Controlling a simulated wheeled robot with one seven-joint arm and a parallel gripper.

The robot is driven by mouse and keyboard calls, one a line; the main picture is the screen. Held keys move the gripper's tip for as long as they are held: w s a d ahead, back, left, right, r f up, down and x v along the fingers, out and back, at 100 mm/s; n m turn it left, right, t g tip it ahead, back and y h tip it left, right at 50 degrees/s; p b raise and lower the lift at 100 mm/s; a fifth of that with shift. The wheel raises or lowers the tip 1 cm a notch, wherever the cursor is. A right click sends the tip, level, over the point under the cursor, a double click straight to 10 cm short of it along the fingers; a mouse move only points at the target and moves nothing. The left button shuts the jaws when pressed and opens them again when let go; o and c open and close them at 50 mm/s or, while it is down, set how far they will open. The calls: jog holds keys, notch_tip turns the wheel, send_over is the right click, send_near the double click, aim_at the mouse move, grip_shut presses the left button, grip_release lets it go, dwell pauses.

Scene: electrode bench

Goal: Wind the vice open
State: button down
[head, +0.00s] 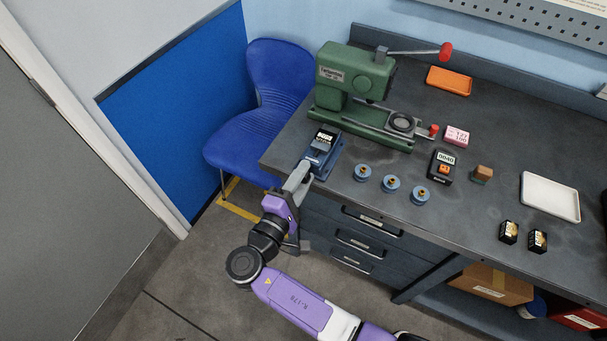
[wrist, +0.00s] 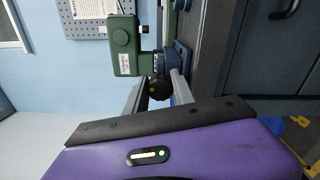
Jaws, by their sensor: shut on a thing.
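The blue vice (head: 322,155) sits at the left front corner of the bench, with a small black block with a pale label (head: 325,138) at its top. The vice also shows in the wrist view (wrist: 183,56), beyond the fingers. My gripper (head: 303,172) reaches the near end of the vice from the front left. In the wrist view its two fingers (wrist: 158,92) are shut on a dark round knob (wrist: 159,87) at the vice's end. The fingers hide the knob in the head view.
A green press (head: 350,85) with a red-knobbed lever stands behind the vice. A blue chair (head: 240,140) stands left of the bench.

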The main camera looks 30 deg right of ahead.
jog(key=c, duration=1.1)
grip_release()
jog(key=shift+o, duration=0.2)
jog(key=b+v, duration=0.2)
jog(key=v, duration=0.6)
